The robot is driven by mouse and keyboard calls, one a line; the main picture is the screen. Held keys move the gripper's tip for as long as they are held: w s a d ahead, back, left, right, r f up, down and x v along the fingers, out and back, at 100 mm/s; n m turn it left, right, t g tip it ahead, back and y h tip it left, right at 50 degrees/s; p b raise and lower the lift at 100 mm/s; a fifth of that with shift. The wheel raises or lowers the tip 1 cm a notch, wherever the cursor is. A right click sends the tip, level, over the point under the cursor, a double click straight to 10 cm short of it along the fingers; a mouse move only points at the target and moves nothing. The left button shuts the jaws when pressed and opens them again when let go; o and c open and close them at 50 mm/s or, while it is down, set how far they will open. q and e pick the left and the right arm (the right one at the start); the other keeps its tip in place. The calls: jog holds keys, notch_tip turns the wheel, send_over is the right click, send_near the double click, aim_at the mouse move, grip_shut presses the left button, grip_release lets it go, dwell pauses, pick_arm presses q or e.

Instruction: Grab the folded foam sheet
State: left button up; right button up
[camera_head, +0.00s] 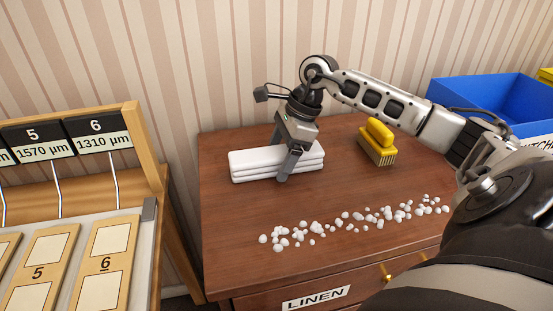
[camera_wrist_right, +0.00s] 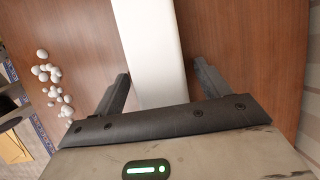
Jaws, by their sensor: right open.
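The folded foam sheet (camera_head: 254,163) is a white layered block lying flat on the brown dresser top, near its back left. My right gripper (camera_head: 281,162) is over the sheet toward its right half, pointing down, with one finger in front of its near side. In the right wrist view the sheet (camera_wrist_right: 155,50) runs between the two open fingers (camera_wrist_right: 160,88), with a gap on each side. The far finger is mostly hidden in the head view. My left gripper is not in view.
White foam bits (camera_head: 345,222) are scattered along the dresser's front. A yellow brush (camera_head: 378,143) stands right of the sheet. A blue bin (camera_head: 490,100) is at the far right. A wooden rack with numbered cards (camera_head: 110,150) is at the left. The dresser (camera_head: 240,220) bears a LINEN label.

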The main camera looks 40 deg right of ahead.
jog(key=c, duration=1)
jog(key=shift+c, duration=0.2)
jog(key=shift+r, duration=0.15)
